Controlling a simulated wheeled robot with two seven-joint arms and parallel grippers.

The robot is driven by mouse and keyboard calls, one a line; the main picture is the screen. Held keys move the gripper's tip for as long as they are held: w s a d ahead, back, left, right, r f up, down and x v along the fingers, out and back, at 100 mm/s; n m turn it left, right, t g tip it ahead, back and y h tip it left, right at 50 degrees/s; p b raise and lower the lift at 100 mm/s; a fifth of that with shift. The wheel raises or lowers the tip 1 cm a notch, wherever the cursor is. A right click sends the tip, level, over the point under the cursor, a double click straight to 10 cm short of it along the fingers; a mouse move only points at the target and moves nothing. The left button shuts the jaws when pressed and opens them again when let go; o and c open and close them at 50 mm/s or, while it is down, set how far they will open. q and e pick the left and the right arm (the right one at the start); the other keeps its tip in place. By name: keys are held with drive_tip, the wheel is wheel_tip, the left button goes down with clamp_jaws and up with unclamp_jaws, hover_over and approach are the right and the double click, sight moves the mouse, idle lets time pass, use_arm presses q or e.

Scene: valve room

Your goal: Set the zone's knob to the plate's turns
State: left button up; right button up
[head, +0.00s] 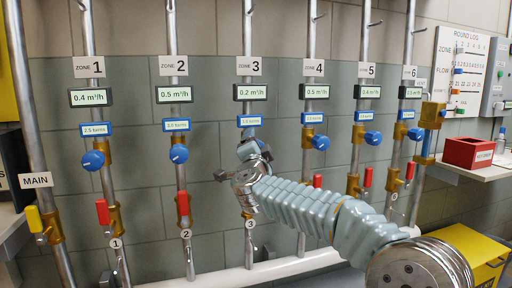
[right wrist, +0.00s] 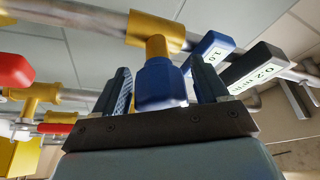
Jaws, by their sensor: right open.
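My right gripper (head: 254,160) is at the zone 3 pipe, under its blue turns plate (head: 249,121). In the right wrist view it is open, its fingers (right wrist: 160,92) on either side of the zone 3 blue knob (right wrist: 160,82); I cannot tell whether they touch it. The knob sits on a yellow fitting (right wrist: 155,32). In the head view my gripper mostly hides this knob (head: 248,149). The zone 3 plate's number is too small to read surely; the display (head: 249,92) above reads 0.2 m³/h. My left gripper is not in view.
Zone 2's knob (head: 179,153) and zone 4's knob (head: 321,142) are on the neighbouring pipes. Red-handled valves, such as zone 2's (head: 183,203), sit lower down. A round log board (head: 460,70) and a red box (head: 468,152) are at the right.

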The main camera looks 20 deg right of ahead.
drive_tip(key=shift+s+a+f, duration=0.15)
drive_tip(key=shift+s, duration=0.2)
drive_tip(key=b+v, duration=0.2)
drive_tip(key=v, duration=1.1)
